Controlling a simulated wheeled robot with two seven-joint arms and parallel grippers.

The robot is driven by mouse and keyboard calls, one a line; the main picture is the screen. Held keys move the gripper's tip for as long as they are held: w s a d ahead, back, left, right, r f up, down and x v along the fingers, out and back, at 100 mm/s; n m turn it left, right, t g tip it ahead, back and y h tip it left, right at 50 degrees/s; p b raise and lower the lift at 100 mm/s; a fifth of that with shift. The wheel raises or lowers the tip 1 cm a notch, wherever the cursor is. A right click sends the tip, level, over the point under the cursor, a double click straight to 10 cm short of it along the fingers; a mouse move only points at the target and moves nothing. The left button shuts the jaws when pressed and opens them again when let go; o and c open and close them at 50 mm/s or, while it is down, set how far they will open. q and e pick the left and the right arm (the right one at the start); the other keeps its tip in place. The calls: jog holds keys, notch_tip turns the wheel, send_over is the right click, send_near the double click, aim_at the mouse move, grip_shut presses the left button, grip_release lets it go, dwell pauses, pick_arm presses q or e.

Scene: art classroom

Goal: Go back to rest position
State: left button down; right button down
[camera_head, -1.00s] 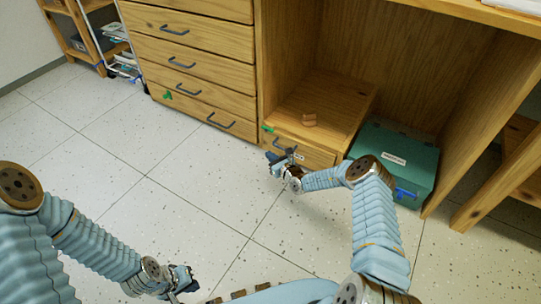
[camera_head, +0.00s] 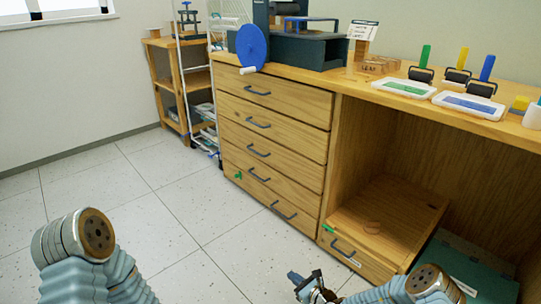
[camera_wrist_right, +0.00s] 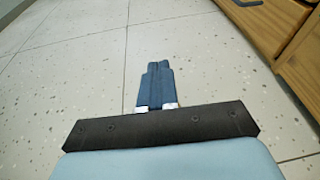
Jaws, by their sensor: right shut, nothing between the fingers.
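My right gripper (camera_head: 307,283) is low at the bottom of the head view, in front of the small low drawer (camera_head: 351,251) under the bench and apart from it. In the right wrist view my right gripper (camera_wrist_right: 157,66) has its fingers together with nothing between them, above the speckled floor. My left arm (camera_head: 85,252) comes in at the lower left of the head view. Its gripper is below the picture edge.
The wooden bench (camera_head: 325,82) has a stack of closed drawers and an open bay with a green box (camera_head: 470,268). Ink trays and rollers stand on top. A wooden shelf (camera_head: 165,82) stands at the back left. The tiled floor (camera_head: 150,185) is clear.

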jog(key=s+a+r+n+g+y+p, duration=0.1)
jog(key=s+a+n+g, duration=0.4)
jog(key=s, duration=0.5)
jog(key=s+a+r+n+g+y+p, duration=0.1)
jog(key=s+a+n+g+p, duration=0.1)
jog(key=s+n+g, duration=0.65)
jog(key=s+d+r+n+t+h+p, duration=0.1)
jog(key=s+d+r+n+h, duration=0.2)
jog(key=s+n, duration=0.3)
jog(key=s+d+r+n+t+h+p, duration=0.1)
jog(key=s+d+r+n+h+p, duration=0.1)
jog(key=s+n, duration=0.5)
notch_tip(320, 180, up, 3)
jog(key=d+h, duration=0.1)
jog(key=d, duration=0.1)
jog(key=shift+d, duration=0.4)
